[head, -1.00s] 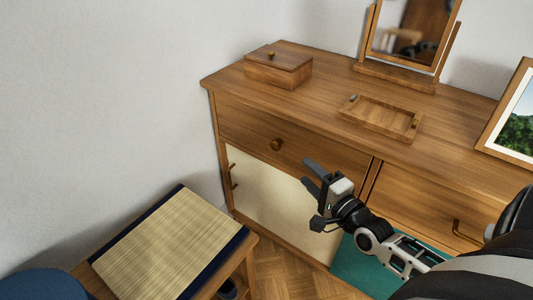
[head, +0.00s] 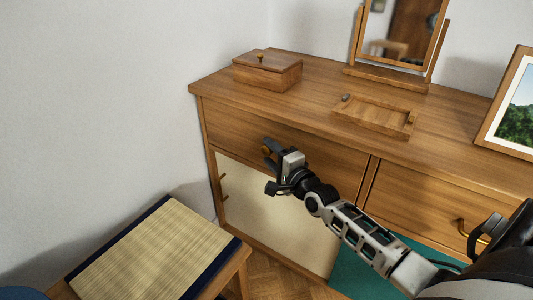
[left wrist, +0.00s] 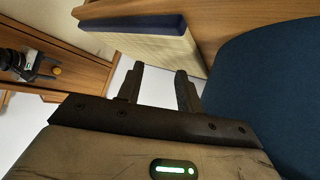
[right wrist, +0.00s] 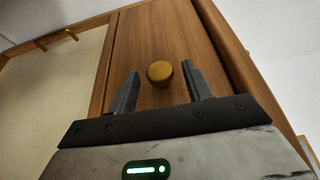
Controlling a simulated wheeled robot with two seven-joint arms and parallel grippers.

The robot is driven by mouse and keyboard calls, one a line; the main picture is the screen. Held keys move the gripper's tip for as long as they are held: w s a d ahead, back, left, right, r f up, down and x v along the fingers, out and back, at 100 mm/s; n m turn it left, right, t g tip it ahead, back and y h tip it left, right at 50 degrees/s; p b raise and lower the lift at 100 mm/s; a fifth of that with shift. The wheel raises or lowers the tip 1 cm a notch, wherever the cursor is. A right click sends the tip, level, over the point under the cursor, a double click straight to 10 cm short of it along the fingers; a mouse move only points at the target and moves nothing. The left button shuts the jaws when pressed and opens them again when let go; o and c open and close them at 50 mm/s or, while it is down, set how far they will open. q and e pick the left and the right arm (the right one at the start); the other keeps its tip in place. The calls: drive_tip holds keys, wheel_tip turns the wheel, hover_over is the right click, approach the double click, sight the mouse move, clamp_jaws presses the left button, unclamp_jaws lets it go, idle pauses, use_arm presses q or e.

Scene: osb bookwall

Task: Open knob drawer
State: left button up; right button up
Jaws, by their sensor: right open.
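The knob drawer (head: 235,122) is the upper left wooden drawer of the dresser and is closed. Its round brass-coloured knob (right wrist: 159,73) shows in the right wrist view, between and just beyond my two fingertips. My right gripper (head: 271,149) is open at the drawer front, one finger on each side of the knob; I cannot tell whether it touches. In the head view the gripper mostly hides the knob. My left gripper (left wrist: 160,82) is open and empty in the left wrist view, away from the dresser, near a mat-topped bench (left wrist: 150,45).
On the dresser top stand a lidded wooden box (head: 267,70), a tray (head: 375,117), a mirror (head: 405,30) and a framed picture (head: 510,105). A cream door (head: 270,210) lies below the drawer. A blue seat (left wrist: 270,90) is near my left gripper.

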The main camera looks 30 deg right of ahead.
use_arm(q)
drive_tip(key=shift+d+f, duration=0.25)
drive_tip(key=shift+f, duration=0.2)
use_arm(e)
drive_tip(key=shift+w, duration=1)
use_arm(q)
drive_tip(key=shift+w, duration=0.1)
use_arm(e)
drive_tip(key=shift+w, duration=0.2)
